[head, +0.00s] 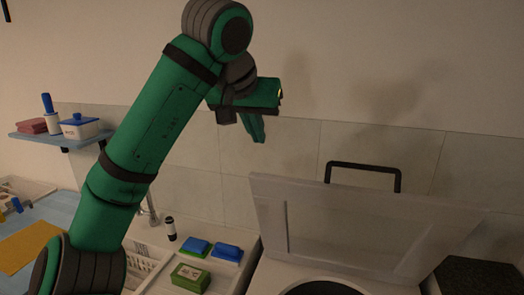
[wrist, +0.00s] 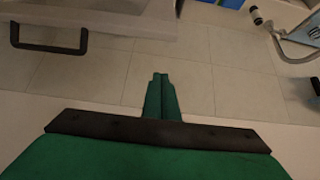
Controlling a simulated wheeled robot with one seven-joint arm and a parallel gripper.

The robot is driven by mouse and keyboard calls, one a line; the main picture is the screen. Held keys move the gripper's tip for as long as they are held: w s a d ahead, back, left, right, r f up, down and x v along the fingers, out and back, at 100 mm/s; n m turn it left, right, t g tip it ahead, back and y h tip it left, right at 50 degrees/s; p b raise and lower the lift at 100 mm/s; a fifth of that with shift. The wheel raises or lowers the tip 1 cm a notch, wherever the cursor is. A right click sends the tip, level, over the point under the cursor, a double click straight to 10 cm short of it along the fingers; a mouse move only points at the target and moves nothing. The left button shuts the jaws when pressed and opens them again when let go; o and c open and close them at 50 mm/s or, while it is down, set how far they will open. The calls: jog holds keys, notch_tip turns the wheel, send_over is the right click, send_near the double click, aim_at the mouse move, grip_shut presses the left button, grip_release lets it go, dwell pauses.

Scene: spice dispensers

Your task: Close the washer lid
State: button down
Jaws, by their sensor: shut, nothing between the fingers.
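The washer lid (head: 345,222) is a pale grey panel, raised and tilted back on the washer (head: 272,284) at the lower right of the head view. Part of the dark round opening shows below it. My gripper (head: 258,138) is high in front of the tiled wall, up and to the left of the lid and apart from it. In the wrist view my gripper (wrist: 160,78) has its green fingers together with nothing between them. The lid's edge (wrist: 110,22) shows at the upper left there.
Left of the washer, a counter holds green and blue sponges (head: 192,277), a white rack (head: 148,262) and a faucet (head: 151,212). A blue shelf (head: 60,138) hangs at the left. Space around my gripper is free.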

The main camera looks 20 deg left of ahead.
aim_at(261, 173)
jog(key=shift+w+f, duration=0.4)
jog(key=shift+f, duration=1.05)
jog(key=shift+w+f, duration=0.35)
jog(key=shift+f, duration=1.05)
jog(key=shift+w+f, duration=0.4)
jog(key=shift+f, duration=1.05)
jog(key=shift+w+d, duration=0.1)
